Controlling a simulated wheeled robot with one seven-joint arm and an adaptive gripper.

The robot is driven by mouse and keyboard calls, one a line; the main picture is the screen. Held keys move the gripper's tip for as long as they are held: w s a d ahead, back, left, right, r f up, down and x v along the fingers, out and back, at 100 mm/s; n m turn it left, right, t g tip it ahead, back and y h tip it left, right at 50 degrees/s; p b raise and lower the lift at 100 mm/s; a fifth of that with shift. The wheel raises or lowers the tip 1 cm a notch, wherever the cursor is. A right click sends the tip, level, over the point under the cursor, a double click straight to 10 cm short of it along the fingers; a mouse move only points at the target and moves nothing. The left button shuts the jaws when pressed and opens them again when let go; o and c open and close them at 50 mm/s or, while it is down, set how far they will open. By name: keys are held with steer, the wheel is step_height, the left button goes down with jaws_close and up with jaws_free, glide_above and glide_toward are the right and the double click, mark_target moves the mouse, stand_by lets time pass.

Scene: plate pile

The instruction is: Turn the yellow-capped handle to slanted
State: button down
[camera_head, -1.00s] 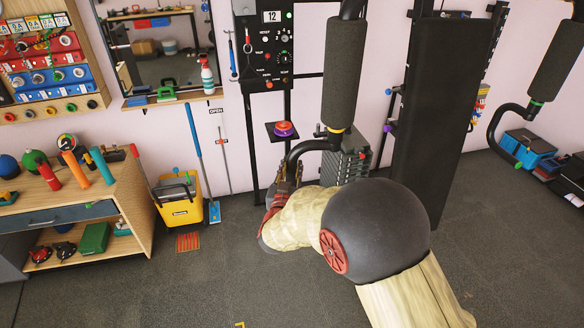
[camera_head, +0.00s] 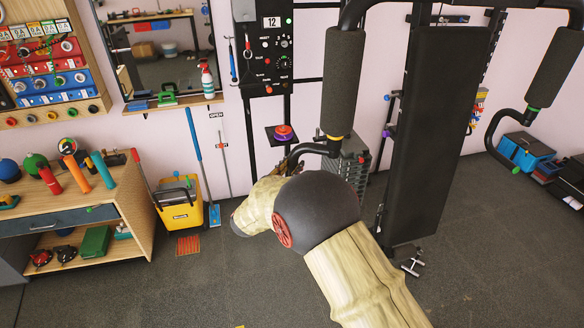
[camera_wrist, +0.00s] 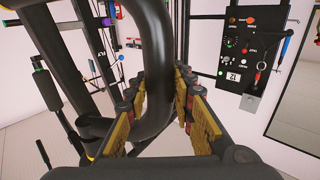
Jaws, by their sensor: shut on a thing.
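The yellow-capped handle is a black bent bar with a dark foam grip (camera_head: 342,85) and a yellow ring at the foam's lower end, right of the control panel. Its lower bar bends left below the foam. In the wrist view, the curved black bar (camera_wrist: 156,85) passes between the two fingers of my gripper (camera_wrist: 161,76), which is shut on it. The yellow finger pads flank the bar. In the head view, my own arm mostly hides the gripper and the spot where it holds the bar.
A matching handle with a green ring (camera_head: 533,107) hangs at the right. A tall black pad (camera_head: 435,130) and a weight stack (camera_head: 350,170) stand beside the yellow-capped handle. A yellow bucket (camera_head: 180,215) and a wooden workbench (camera_head: 135,225) are left.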

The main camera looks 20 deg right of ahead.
steer(key=shift+w+d+m+g+h+p, duration=0.45)
steer(key=shift+w+d+m+g+h, duration=0.1)
steer(key=shift+w+m+g+h, duration=0.3)
steer(key=shift+w+d, duration=0.3)
steer(key=c, duration=1.5)
jaws_free()
steer(key=v, duration=1.2)
steer(key=shift+w, duration=0.1)
